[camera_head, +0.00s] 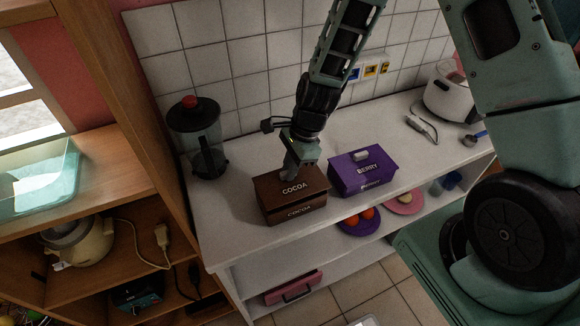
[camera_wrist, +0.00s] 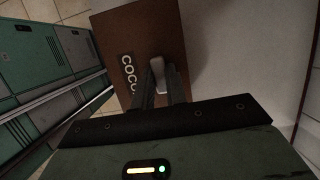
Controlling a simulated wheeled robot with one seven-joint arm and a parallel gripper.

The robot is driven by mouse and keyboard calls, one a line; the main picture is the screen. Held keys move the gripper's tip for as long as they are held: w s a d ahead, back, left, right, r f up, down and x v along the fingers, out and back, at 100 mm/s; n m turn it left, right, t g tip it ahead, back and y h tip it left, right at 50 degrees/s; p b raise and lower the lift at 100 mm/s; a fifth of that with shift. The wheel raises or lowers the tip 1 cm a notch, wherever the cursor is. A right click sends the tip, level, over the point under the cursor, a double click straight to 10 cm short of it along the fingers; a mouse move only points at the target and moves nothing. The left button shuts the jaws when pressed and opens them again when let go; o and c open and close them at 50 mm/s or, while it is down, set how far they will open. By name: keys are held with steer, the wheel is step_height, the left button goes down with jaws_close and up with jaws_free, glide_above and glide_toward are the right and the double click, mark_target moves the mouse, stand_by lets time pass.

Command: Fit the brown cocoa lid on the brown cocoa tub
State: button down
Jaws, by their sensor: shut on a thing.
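The brown cocoa lid (camera_head: 309,181), labelled COCOA, lies flat over the brown cocoa tub (camera_head: 297,214) on the white counter. Their edges look lined up, with only a thin seam between them; I cannot tell whether the lid is fully seated. My gripper (camera_head: 289,172) points down at the top of the lid, shut on its pale handle. In the wrist view, the fingers of my gripper (camera_wrist: 161,80) stand on both sides of the handle (camera_wrist: 157,66). The lid (camera_wrist: 125,30) hides the tub below it there.
A purple BERRY tub with its lid (camera_head: 366,172) stands close on the right. A blender (camera_head: 197,138) stands at the left by the tiled wall. A white appliance (camera_head: 450,98) and a cable are at the far right of the counter (camera_head: 222,225). Plates sit on the shelf below.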

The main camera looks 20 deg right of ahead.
steer(key=shift+f, duration=0.1)
steer(key=shift+f+b, duration=0.55)
steer(key=shift+f, duration=0.15)
steer(key=shift+f, duration=0.35)
stand_by(0.5)
steer(key=c, duration=1)
jaws_free()
steer(key=shift+r, duration=0.1)
steer(key=shift+p+v, duration=2.65)
steer(key=shift+v, duration=0.8)
